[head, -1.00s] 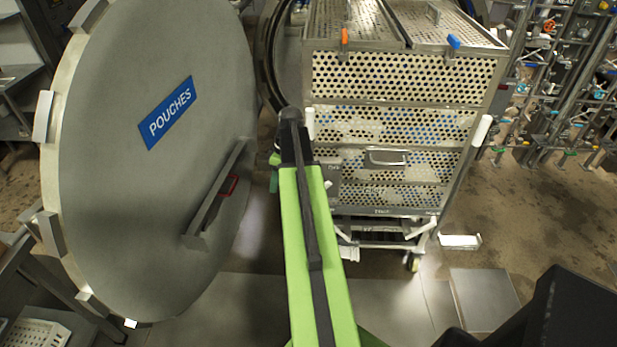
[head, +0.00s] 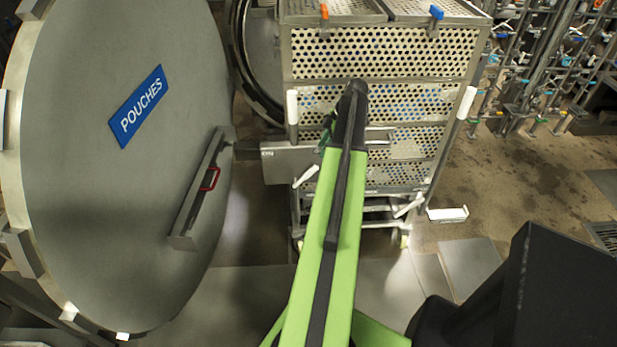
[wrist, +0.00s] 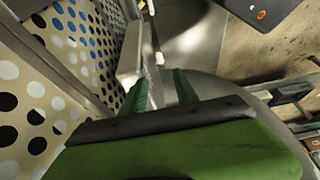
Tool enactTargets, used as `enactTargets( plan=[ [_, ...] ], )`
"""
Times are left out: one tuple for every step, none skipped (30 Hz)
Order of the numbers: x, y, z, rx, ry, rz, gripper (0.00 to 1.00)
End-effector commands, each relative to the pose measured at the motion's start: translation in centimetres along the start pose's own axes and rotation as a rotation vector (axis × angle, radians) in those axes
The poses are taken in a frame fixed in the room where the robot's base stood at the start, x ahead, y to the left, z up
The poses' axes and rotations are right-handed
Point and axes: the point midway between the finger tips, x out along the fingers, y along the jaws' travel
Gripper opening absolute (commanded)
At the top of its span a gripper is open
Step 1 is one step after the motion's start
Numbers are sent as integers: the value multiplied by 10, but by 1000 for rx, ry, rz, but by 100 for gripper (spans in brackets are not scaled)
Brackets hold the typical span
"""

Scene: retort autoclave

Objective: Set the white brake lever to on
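Two small white levers sit low on the perforated metal cart (head: 385,52): a left one (head: 305,177), tilted up to the right, and a right one (head: 408,207), also tilted. I cannot tell which is the brake lever, and no on marking is readable. My gripper (head: 327,132) is in front of the cart, above the left lever, partly hidden by my arm. In the wrist view its two green fingers (wrist: 160,90) are apart with nothing seen between them. A pale upright part (wrist: 131,50) is close beside the left finger; I cannot tell whether they touch.
White upright handles (head: 467,102) flank the cart. A grey plate (head: 290,163) juts from its left front. Pipe racks (head: 550,60) stand at right; the floor (head: 520,180) before them is clear.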

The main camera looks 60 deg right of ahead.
Motion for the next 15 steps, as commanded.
enactTargets(
  plan=[
    [23, 0, 4, -2, 0, 0, 36],
    [30, 0, 4, -2, 0, 0, 36],
    [40, 0, 4, -3, 0, 0, 36],
    [46, 0, 3, -3, 0, 0, 36],
    [53, 0, 3, -3, 0, 0, 36],
    [62, 0, 3, -3, 0, 0, 36],
    [69, 0, 2, -3, 0, 0, 36],
    [76, 0, 2, -3, 0, 0, 36],
    [85, 0, 2, -3, 0, 0, 36],
    [92, 0, 2, -4, 0, 0, 36],
    [98, 0, 3, -4, 0, 0, 36],
    [107, 0, 2, -4, 0, -1, 36],
    [112, 0, 2, -3, 0, -1, 36],
    [118, 0, 2, -3, 0, -1, 36],
    [123, 0, 1, -3, 0, -1, 36]
  ],
)
